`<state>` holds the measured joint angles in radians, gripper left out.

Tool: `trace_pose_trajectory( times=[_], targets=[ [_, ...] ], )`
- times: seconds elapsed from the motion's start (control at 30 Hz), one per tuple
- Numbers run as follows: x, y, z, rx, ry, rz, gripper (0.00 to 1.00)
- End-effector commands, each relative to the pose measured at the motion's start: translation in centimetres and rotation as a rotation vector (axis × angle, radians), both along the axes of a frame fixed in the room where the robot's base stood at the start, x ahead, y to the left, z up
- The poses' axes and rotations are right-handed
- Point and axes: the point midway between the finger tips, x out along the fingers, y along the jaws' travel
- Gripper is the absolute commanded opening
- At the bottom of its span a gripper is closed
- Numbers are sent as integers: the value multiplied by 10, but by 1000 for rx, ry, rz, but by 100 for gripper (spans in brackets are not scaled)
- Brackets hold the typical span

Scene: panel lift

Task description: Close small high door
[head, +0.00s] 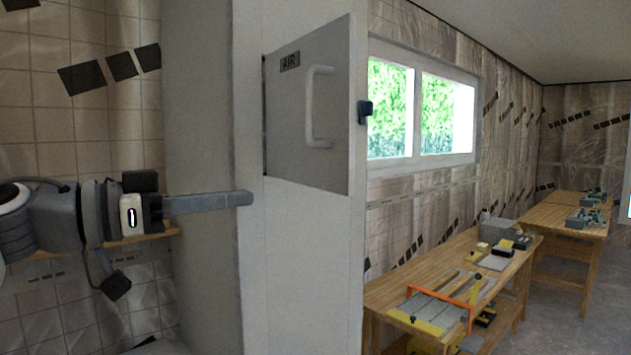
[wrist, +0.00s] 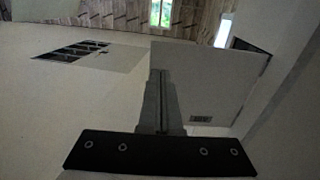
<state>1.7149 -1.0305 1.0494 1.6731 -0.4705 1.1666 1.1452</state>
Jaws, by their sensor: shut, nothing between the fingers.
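The small high door (head: 290,125) is a grey panel with an "AIR" label and a pale bar handle (head: 313,108). In the head view it stands at an angle, out from the pale cabinet front (head: 305,270), with its right edge nearer me. In the wrist view, a pale panel with a small label (wrist: 220,78) is beyond the fingers and looks like this door. My gripper (head: 247,198) is shut and empty, left of and below the door in the head view. Its fingers (wrist: 160,105) partly cover the panel's near edge in the wrist view. I cannot tell whether they touch it.
A pale upright wall (head: 198,140) stands behind my gripper. Wooden benches (head: 450,250) with tools stand at right, below a window (head: 420,105). Floor shows at far right.

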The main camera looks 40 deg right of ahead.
Motion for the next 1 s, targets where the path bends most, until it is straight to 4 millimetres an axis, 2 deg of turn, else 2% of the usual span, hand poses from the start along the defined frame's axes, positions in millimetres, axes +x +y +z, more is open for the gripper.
trace_pose_trajectory(
  times=[0.13, 0.23, 0.7, 0.83, 1.0],
  targets=[
    [-3, -6, -1, 2, -13, -10, 0],
    [-5, -20, 0, 3, -12, -11, 0],
    [-13, -115, 1, 2, -10, -10, 0],
    [-14, -129, 1, 0, -10, -9, 0],
    [-15, -138, 0, -1, -10, -7, 0]
  ],
)
